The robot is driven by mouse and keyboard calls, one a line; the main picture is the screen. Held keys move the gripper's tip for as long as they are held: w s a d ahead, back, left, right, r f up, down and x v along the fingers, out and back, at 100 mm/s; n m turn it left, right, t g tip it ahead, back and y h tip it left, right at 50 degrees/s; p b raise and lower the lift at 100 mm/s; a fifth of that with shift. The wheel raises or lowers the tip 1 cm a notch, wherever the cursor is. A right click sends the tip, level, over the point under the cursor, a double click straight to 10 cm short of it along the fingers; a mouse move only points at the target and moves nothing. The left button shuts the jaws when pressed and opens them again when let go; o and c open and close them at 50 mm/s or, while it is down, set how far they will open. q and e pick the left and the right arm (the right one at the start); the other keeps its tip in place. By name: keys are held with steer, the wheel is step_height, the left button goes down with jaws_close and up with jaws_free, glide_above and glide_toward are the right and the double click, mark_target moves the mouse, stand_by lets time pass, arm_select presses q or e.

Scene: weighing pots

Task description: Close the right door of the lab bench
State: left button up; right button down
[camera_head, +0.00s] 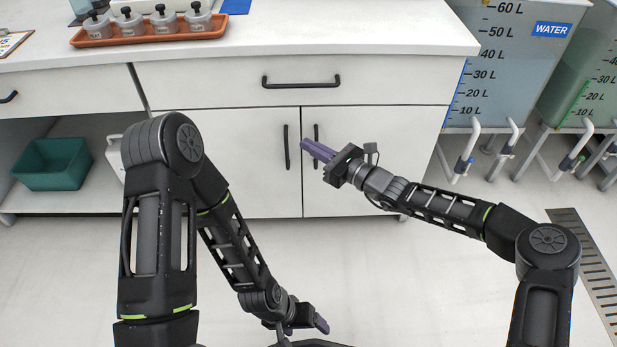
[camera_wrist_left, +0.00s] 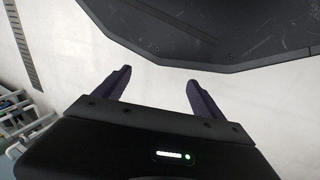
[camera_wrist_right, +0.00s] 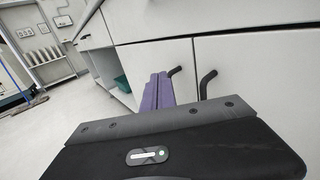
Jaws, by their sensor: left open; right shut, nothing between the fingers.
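The right door (camera_head: 375,130) of the white lab bench (camera_head: 420,75) looks flush with its front in the head view. Its black handle (camera_head: 316,128) stands by the middle seam, partly behind my right gripper. The left door (camera_head: 225,135), with its own handle (camera_head: 286,145), also looks shut. My right gripper (camera_head: 307,148) is shut and empty, its purple fingers in front of the two handles. The right wrist view shows the right door (camera_wrist_right: 260,65) beside the shut fingers (camera_wrist_right: 158,90); contact cannot be told. My left gripper (camera_head: 321,325) is low near my base, open and empty in the left wrist view (camera_wrist_left: 157,84).
A closed drawer (camera_head: 300,70) is above the doors. A green bin (camera_head: 50,163) is on the open shelf at left. Water tanks (camera_head: 510,60) stand at right. The floor (camera_head: 420,280) before the bench is clear.

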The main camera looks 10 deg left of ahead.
steer(key=s+d+p, duration=0.2)
steer(key=s+p, duration=0.1)
steer(key=s, duration=0.6)
steer(key=shift+s+d, duration=0.2)
steer(key=shift+d, duration=0.05)
steer(key=s+d+f+n+g+h, duration=0.1)
steer(key=s+f+n+g+h, duration=0.55)
steer(key=s+f, duration=0.9)
steer(key=s+d+f+n+h, duration=0.2)
steer(key=s+d+n, duration=0.4)
steer(key=d, duration=0.4)
steer(key=s+d+f+n+h, duration=0.3)
steer(key=s+d+n, duration=0.3)
steer(key=d+n, duration=0.2)
steer(key=shift+s+d+f+n+h, duration=0.15)
steer(key=shift+d+f+n+h, duration=0.2)
steer(key=shift+d+f, duration=0.5)
